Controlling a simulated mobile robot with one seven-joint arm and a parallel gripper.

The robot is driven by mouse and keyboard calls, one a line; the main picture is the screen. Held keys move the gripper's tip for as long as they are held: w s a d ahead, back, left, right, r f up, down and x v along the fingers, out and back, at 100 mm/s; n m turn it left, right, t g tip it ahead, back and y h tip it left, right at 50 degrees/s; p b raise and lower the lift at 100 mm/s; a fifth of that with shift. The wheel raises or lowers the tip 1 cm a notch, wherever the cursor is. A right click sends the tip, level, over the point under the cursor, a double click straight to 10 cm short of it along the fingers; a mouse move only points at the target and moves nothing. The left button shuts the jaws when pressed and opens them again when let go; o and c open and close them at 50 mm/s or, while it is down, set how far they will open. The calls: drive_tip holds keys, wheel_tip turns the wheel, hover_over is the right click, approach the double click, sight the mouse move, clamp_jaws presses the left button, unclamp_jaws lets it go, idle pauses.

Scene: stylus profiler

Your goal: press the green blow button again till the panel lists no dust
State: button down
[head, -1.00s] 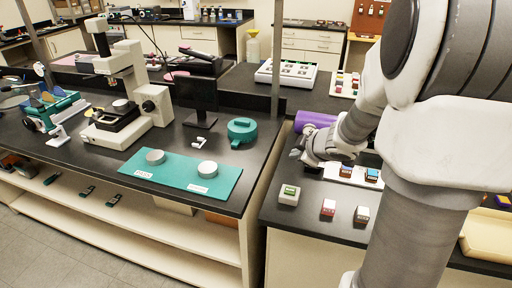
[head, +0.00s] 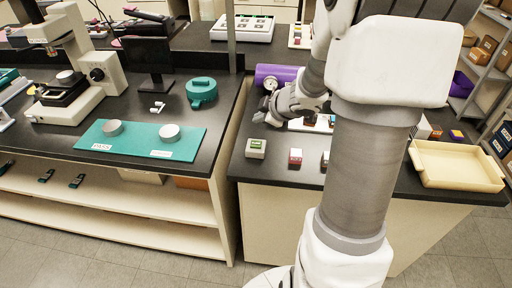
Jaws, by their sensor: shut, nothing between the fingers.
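The green-topped button box (head: 256,147), small and pale, stands near the front left corner of the right-hand black bench. My gripper (head: 266,106) is beyond the box, near the purple cylinder, and apart from the box; its fingers are small and partly hidden, and it looks shut and empty. A dark monitor (head: 147,56) stands on the left bench; no dust list can be read on it.
A red-fronted box (head: 295,157) stands right of the green one. A gauge shows by the purple cylinder (head: 280,73). A cream tray (head: 456,166) lies at the right. The left bench holds a teal mat (head: 140,139) and a teal round pot (head: 201,92). A gap separates the benches.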

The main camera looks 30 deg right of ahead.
drive_tip(key=b, duration=0.5)
hover_over(259, 145)
wheel_tip(259, 145, down, 6)
drive_tip(key=shift+s+r, duration=0.1)
drive_tip(key=shift+r, duration=0.1)
drive_tip(key=shift+f+b, duration=0.35)
drive_tip(key=shift+f, duration=0.2)
drive_tip(key=shift+f, duration=0.1)
idle(1.0)
drive_tip(key=shift+f, duration=0.3)
drive_tip(key=shift+f+b, duration=0.4)
drive_tip(key=shift+b, duration=0.05)
idle(0.5)
drive_tip(key=shift+r, duration=0.1)
drive_tip(key=shift+r+p, duration=0.75)
drive_tip(key=shift+p, duration=0.3)
